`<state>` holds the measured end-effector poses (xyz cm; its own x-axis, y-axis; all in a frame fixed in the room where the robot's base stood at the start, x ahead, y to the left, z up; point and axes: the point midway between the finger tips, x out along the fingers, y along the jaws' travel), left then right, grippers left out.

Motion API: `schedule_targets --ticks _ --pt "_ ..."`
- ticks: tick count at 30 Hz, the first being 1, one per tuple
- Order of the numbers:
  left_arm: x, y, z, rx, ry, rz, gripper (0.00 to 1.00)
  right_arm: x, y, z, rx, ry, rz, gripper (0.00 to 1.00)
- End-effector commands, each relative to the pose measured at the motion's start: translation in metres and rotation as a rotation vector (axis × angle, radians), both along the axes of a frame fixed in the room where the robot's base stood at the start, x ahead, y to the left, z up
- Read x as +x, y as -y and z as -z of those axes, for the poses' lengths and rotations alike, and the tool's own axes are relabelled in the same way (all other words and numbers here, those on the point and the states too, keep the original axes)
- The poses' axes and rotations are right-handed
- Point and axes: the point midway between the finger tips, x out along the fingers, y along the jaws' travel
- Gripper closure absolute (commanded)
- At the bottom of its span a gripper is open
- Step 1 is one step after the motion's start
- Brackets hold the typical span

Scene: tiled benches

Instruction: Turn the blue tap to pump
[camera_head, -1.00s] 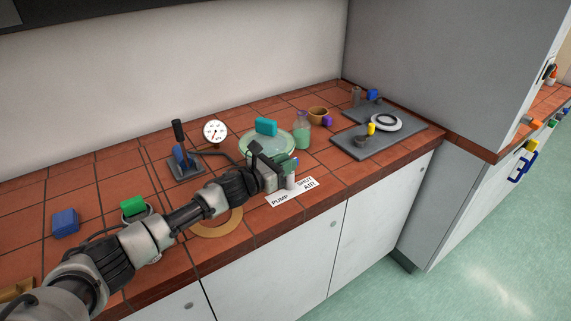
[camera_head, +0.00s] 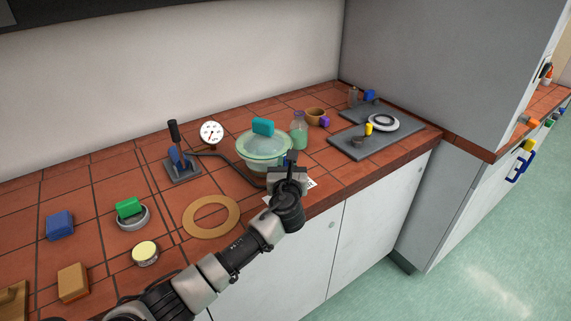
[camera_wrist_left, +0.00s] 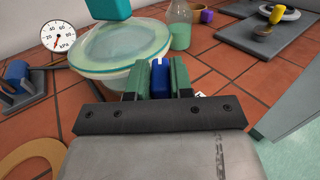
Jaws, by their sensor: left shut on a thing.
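My left gripper (camera_head: 290,165) is at the front right of a glass dish with a pale green lid (camera_head: 262,147). In the wrist view its green-faced fingers (camera_wrist_left: 160,76) are shut on the blue tap handle (camera_wrist_left: 161,80), one on each side. The handle has a small white mark at its top end. The tap's body and most of its surroundings are hidden behind my gripper. The white label (camera_head: 311,183) is mostly covered, so its words cannot be read. My right gripper is not in view.
A round dial gauge (camera_head: 211,132) and a lever hand pump (camera_head: 180,163) stand left of the dish. A teal block (camera_head: 263,127) sits on the lid. A green bottle (camera_head: 299,130) stands to the right. A tan ring (camera_head: 211,216) lies at the front.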

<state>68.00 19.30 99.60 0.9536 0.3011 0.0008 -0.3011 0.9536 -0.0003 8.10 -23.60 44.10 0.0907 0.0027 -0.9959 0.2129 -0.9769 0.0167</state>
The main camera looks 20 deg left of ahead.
Motion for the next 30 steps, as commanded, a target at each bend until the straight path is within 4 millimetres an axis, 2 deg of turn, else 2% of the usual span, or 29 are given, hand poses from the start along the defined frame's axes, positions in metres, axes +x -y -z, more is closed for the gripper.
schedule_targets --ticks 15,30 --pt "0.004 0.007 0.001 -0.001 -0.001 -0.440 1.00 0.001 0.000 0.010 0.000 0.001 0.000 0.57" --pt "0.005 0.007 0.001 -0.001 -0.001 -0.612 1.00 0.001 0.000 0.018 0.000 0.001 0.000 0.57"
